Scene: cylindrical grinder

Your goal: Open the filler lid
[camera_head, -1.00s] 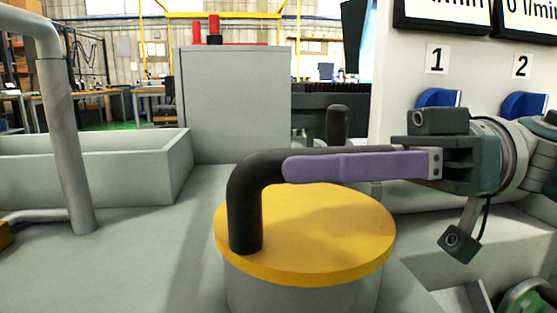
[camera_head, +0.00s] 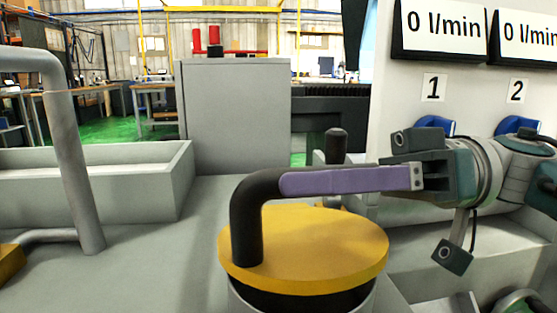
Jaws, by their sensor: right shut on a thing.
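The filler lid (camera_head: 320,245) is a round yellow disc on a grey cylindrical filler neck (camera_head: 262,305) in the lower middle. Its front edge is raised off the neck, and a dark gap shows beneath. A black bent handle (camera_head: 246,228) rises from the lid's left side and turns to run right above it. My right gripper (camera_head: 288,183) comes in from the right and is shut on the handle. One long purple finger lies along the handle's near side; the other finger is hidden behind it. My left gripper is not in view.
A grey pipe (camera_head: 70,150) stands at left beside a low grey trough (camera_head: 90,190). A grey cabinet (camera_head: 235,115) is behind. A white panel at right carries flow displays (camera_head: 440,30) and blue knobs (camera_head: 435,126). A black knob (camera_head: 336,146) stands behind the handle.

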